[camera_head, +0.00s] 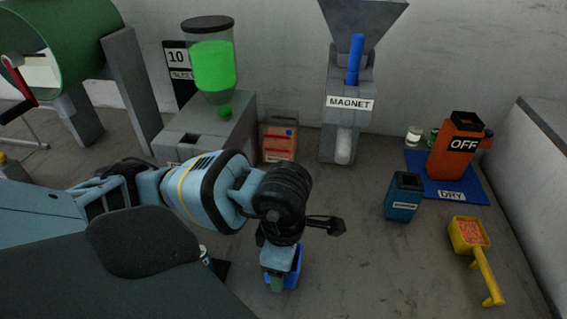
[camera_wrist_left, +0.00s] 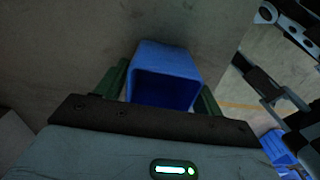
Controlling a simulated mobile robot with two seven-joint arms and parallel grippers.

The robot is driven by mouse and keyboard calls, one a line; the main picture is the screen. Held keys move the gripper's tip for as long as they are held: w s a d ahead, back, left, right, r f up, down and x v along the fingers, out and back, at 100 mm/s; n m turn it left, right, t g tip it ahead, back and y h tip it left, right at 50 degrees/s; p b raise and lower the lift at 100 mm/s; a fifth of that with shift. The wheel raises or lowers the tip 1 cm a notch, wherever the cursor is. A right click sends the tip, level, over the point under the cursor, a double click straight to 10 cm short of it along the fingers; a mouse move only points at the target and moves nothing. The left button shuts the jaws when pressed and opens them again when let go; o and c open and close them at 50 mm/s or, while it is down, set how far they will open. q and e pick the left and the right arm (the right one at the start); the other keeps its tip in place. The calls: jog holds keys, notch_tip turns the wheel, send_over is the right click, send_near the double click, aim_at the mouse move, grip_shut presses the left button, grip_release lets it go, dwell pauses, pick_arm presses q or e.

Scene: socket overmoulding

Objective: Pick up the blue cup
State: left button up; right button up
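A blue cup (camera_head: 296,264), open-topped and box-shaped, stands near the bottom middle of the head view, partly hidden by my left gripper (camera_head: 280,281). In the left wrist view the blue cup (camera_wrist_left: 165,75) lies between the two dark green fingers of my left gripper (camera_wrist_left: 165,88), its open mouth towards the camera. One finger is on each side of the cup, very close to its walls. I cannot tell whether they touch it or whether the cup is off the surface. My right gripper is not in view.
A darker blue labelled bin (camera_head: 403,200) and a yellow handled scoop (camera_head: 468,235) with orange-red pieces stand right. An orange "OFF" unit (camera_head: 457,150) sits on a blue mat (camera_head: 420,172). The MAGNET hopper (camera_head: 345,120) and green-filled hopper machine (camera_head: 212,65) stand behind. The floor right of the cup is clear.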

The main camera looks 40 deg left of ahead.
pick_arm(q)
jog(key=c, duration=0.7)
jog(key=shift+r, duration=0.1)
